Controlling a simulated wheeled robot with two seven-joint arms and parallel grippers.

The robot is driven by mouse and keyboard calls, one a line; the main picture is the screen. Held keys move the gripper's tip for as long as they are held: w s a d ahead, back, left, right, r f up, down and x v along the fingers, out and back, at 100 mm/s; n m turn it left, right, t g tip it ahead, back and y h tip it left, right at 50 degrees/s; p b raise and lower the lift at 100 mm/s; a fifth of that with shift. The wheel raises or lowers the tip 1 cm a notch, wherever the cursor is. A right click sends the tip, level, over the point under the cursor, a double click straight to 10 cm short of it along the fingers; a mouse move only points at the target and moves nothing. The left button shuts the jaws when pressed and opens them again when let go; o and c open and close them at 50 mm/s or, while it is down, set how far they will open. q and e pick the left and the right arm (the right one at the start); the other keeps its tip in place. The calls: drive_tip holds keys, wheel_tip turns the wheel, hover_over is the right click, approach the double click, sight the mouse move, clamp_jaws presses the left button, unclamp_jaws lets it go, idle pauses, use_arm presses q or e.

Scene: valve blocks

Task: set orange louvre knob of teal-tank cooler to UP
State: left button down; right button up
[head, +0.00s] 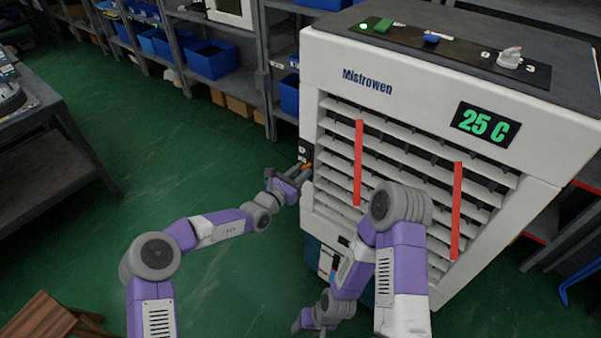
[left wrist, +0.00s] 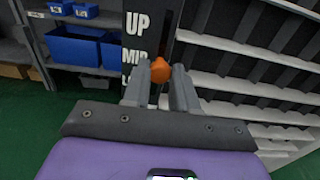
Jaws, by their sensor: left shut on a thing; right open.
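The white cooler (head: 400,50) marked Mistrowen stands at the right, with part of its teal tank (head: 311,250) low on its near side. The orange louvre knob (left wrist: 160,70) sits on a dark strip (left wrist: 135,25) lettered UP, MID and a third label mostly hidden by a finger. The knob is level with a spot just below MID, clearly below UP. My left gripper (left wrist: 160,78) is shut on it, one finger on each side; in the head view the left gripper (head: 303,175) reaches the cooler's left front edge. My right gripper (head: 302,323) hangs low, open and empty.
Louvre slats with two red ribbons (head: 358,165) fill the cooler's front, close to my right arm. Shelves with blue bins (head: 211,60) stand behind. Green floor (head: 190,135) is clear at left.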

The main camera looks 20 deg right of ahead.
use_arm(q)
drive_tip(key=shift+r+p, duration=2)
drive_tip(key=shift+r, duration=0.3)
drive_tip(key=c, duration=1)
unclamp_jaws()
drive_tip(key=shift+o, duration=0.5)
drive_tip(key=shift+f, duration=0.1)
drive_tip(key=p+v, duration=0.1)
drive_tip(key=v, duration=0.6)
drive_tip(key=shift+s+a+p, duration=0.15)
drive_tip(key=shift+a+p, duration=0.1)
drive_tip(key=shift+p, duration=0.05)
